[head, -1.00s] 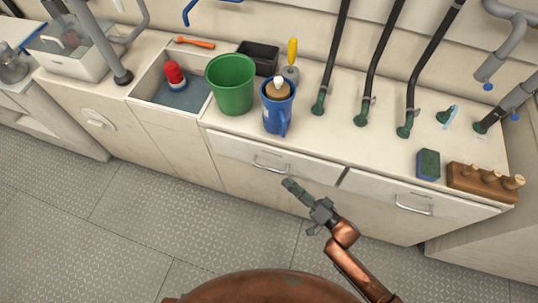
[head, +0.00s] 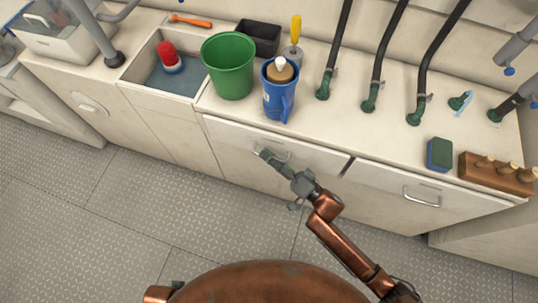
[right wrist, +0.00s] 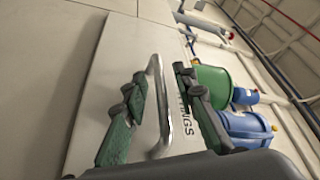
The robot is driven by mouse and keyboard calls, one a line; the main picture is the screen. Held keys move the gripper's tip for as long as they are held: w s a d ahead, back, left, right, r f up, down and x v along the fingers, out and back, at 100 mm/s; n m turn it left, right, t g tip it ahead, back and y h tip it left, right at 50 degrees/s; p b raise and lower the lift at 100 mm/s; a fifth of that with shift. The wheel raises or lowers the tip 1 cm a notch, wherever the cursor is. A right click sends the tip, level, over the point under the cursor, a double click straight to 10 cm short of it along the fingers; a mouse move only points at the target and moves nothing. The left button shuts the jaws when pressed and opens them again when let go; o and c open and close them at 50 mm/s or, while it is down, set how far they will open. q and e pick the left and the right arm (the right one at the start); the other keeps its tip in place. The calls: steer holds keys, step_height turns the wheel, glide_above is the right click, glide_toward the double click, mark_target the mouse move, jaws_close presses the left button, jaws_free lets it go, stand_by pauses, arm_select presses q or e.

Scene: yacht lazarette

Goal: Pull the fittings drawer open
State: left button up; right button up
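The fittings drawer (head: 228,137) is the left of two pale drawer fronts under the counter, and it looks closed. Part of its label, ending in "INGS", shows in the right wrist view. Its metal bar handle (right wrist: 163,105) stands between the two green-padded fingers of my right gripper (right wrist: 160,103), with gaps visible on both sides. In the head view my right gripper (head: 264,154) is at the handle and covers part of it. The right gripper is open. My left gripper is not in view.
A second drawer (head: 375,190) with its own handle is to the right. On the counter above stand a green bucket (head: 228,68), a blue jug (head: 278,100), a sponge (head: 439,154) and a wooden block with pegs (head: 490,172). The floor in front (head: 130,200) is clear.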

steer(key=shift+c, duration=0.7)
jaws_close()
